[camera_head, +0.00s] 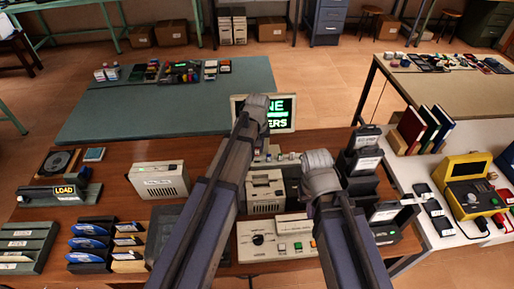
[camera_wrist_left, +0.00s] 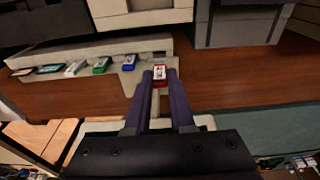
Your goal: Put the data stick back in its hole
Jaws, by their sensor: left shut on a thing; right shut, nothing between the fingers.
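The data stick (camera_wrist_left: 159,74) is red with a white label. It sits between the fingertips of my left gripper (camera_wrist_left: 160,76), which is shut on it. A pale rack (camera_wrist_left: 110,48) with several sticks in a row, among them a blue stick (camera_wrist_left: 129,62) and a green stick (camera_wrist_left: 102,65), lies just to the left. The held stick is at the right end of this row; I cannot tell whether its lower end is in a hole. In the head view my left arm hides the left fingers and the stick. My right gripper (camera_head: 319,161) is empty, its fingers hard to make out.
A lit monitor (camera_head: 279,112) stands behind the arms. A beige printer-like box (camera_head: 265,192) and a control panel (camera_head: 277,239) stand close by. Dark upright holders (camera_head: 361,160) are right of my right arm. Bare wood (camera_head: 208,161) shows left of my left arm.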

